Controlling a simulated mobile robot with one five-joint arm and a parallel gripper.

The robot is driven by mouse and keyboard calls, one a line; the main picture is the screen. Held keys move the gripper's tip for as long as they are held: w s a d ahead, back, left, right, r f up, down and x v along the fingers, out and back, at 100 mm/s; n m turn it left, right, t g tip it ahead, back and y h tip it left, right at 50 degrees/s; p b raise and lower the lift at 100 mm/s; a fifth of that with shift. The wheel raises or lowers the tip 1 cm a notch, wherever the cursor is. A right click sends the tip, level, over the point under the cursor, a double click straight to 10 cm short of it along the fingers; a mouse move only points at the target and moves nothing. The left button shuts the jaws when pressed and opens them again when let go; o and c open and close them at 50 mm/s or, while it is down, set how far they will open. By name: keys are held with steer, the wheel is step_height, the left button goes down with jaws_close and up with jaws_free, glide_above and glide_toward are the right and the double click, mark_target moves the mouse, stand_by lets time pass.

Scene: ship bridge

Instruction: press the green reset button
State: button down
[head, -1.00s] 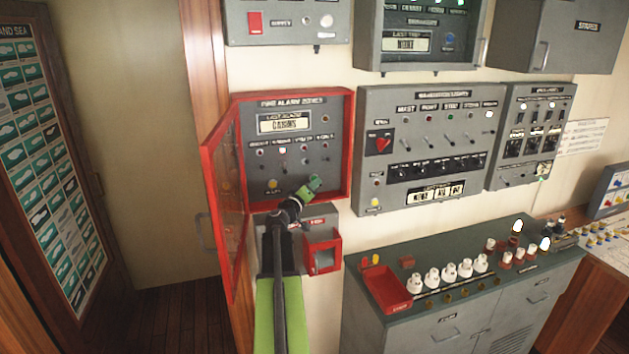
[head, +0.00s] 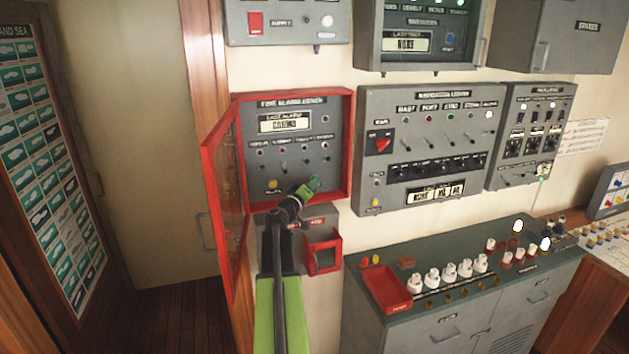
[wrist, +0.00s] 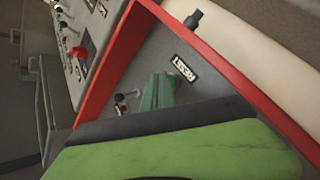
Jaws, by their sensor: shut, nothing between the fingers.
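The fire alarm panel (head: 335,150) is a grey box with a red frame, and its red-framed door (head: 225,200) hangs open to the left. My gripper (head: 313,185) is shut and empty in front of the panel's lower right part. In the wrist view, my green jaw part fills the bottom, and a darker green tip (wrist: 158,92) is close to the panel face below a small label (wrist: 184,68). A yellow button (head: 273,185) shows left of my gripper.
A small red-framed box (head: 323,255) sits below the panel. A grey switch panel (head: 420,145) is on the wall to the right. A grey cabinet (head: 450,300) below holds a red tray (head: 388,290) and several white knobs. The panel's red frame edges are close to my gripper.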

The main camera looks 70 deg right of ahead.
stand_by(0.4)
steer(key=shift+s+a, duration=0.45)
steer(key=shift+a, duration=0.15)
steer(key=shift+a, duration=0.1)
steer(key=shift+s+a, duration=1.6)
steer(key=shift+a, duration=0.25)
